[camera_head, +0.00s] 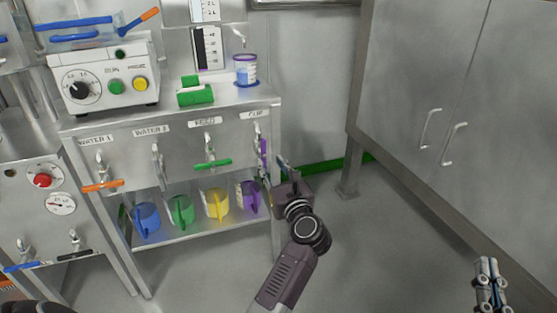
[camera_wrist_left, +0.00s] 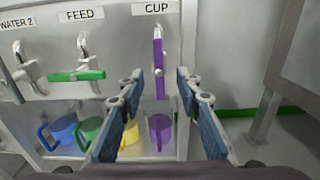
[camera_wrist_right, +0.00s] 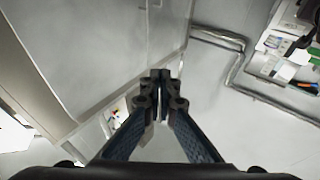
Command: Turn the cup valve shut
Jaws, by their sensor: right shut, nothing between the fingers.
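The cup valve has a purple handle (camera_wrist_left: 159,68) that hangs straight down below the CUP label (camera_wrist_left: 157,9). The handle also shows in the head view (camera_head: 263,155), partly hidden by my left gripper (camera_head: 284,168). In the left wrist view my left gripper (camera_wrist_left: 158,85) is open and empty. Its two fingers stand either side of the handle in the picture, and I see no contact. My right gripper (camera_head: 488,275) is shut and empty at the bottom right, well away from the valves. It also shows in the right wrist view (camera_wrist_right: 160,82).
Left of the cup valve is the feed valve with a level green handle (camera_head: 213,164). Below are blue, green, yellow and purple jugs (camera_head: 249,195) on a shelf. A purple-rimmed cup (camera_head: 245,70) stands on top. A steel cabinet (camera_head: 440,90) is at right; floor between is clear.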

